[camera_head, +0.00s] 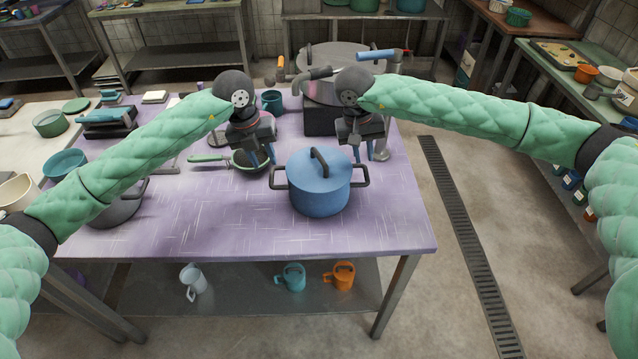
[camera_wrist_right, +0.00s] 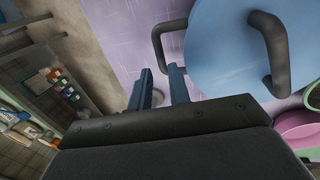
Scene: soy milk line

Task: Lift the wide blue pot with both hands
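The wide blue pot (camera_head: 316,196) stands upright, lidded, on the purple table, with a dark lid handle and dark side handles. Its left handle (camera_head: 279,179) and right handle (camera_head: 361,176) stick out at the sides. My left gripper (camera_head: 263,156) is open and empty, above and behind the left handle. My right gripper (camera_head: 357,148) is above and behind the right handle, not around it. In the right wrist view the fingers (camera_wrist_right: 160,84) are apart with nothing between them. The pot lid (camera_wrist_right: 222,50) and a side handle (camera_wrist_right: 155,45) lie just beyond them.
A strainer or small pan (camera_head: 250,162) with a green handle lies under my left gripper. A dark blue mug (camera_head: 272,102) and a large steel pot (camera_head: 345,58) on a black base stand behind. The purple table (camera_head: 390,225) is clear in front of the pot.

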